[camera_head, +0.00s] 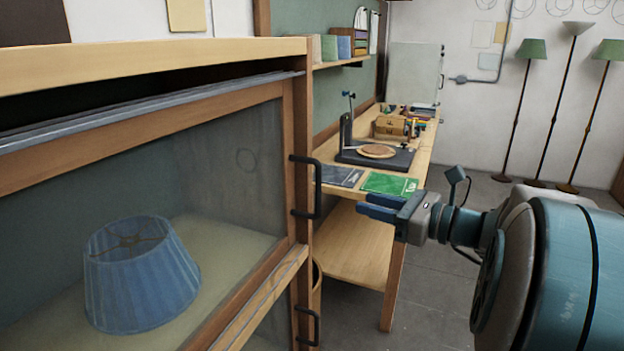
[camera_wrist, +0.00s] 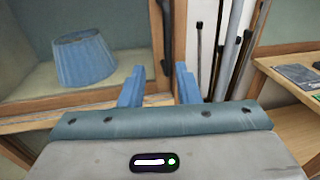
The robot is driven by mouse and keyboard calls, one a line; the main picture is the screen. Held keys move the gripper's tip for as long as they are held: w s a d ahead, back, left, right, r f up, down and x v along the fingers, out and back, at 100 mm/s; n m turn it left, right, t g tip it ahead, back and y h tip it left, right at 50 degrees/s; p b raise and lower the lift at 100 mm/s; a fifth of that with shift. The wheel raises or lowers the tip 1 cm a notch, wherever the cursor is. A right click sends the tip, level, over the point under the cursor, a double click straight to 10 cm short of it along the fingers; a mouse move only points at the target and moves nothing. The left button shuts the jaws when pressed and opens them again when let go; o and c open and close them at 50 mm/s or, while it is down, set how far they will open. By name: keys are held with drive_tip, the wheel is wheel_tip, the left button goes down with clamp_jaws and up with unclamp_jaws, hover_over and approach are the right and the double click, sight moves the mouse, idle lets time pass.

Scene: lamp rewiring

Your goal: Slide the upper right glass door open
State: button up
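The upper right glass door (camera_head: 230,165) is a wood-framed pane on the cabinet at the left, with a black bar handle (camera_head: 317,187) upright on its right edge. A blue pleated lampshade (camera_head: 140,275) shows behind the glass. My gripper (camera_head: 366,204) is right of the handle and apart from it in the head view. In the wrist view, its two blue fingers (camera_wrist: 159,88) are spread with nothing between them. The dark handle (camera_wrist: 166,40) is ahead, above the gap between the fingers, and the lampshade is at the left.
A second black handle (camera_head: 310,327) is on the lower door. A workbench (camera_head: 345,243) with a green mat (camera_head: 390,183) and a turntable (camera_head: 372,155) stands behind my gripper. Several long poles (camera_wrist: 222,50) stand beside the cabinet. Floor lamps (camera_head: 565,95) stand at the back right.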

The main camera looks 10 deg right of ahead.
sight(320, 183)
drive_tip(key=shift+m+t, duration=0.3)
drive_tip(key=p+x, duration=0.1)
drive_tip(key=x, duration=0.3)
drive_tip(key=p+x, duration=0.1)
drive_tip(key=x, duration=0.4)
drive_tip(key=p+x, duration=0.1)
drive_tip(key=x, duration=0.3)
drive_tip(key=shift+w+d+r, duration=0.15)
drive_tip(key=shift+w+r, duration=0.2)
drive_tip(key=shift+w, duration=0.15)
clamp_jaws()
